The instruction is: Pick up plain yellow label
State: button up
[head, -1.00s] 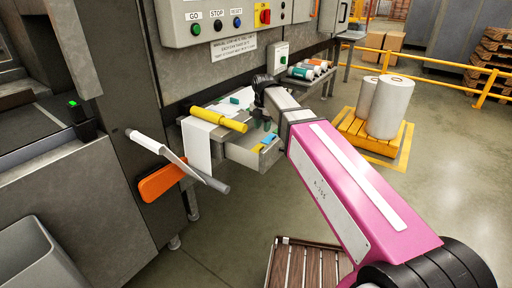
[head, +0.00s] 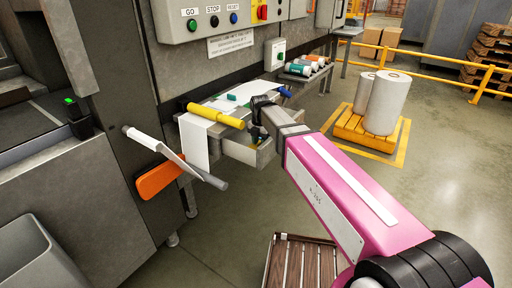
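An open drawer (head: 236,150) juts out below the worktop of the grey machine. My gripper (head: 262,138) points down into it from above, with its fingertips low between the drawer walls. A small yellow patch (head: 254,148), likely the plain yellow label, shows beside the fingertips. My wrist, the fingers and the drawer's front wall hide most of the drawer's inside. I cannot tell whether the fingers touch the label or how far apart they are.
A yellow roller (head: 216,115) with a white sheet (head: 194,142) hanging from it lies on the worktop, left of my wrist. A control panel (head: 220,18) is above. A brown slatted pallet (head: 300,262) lies on the floor below my arm.

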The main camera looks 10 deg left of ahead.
jog(key=shift+f, duration=0.2)
grip_shut()
jog(key=shift+r, duration=0.1)
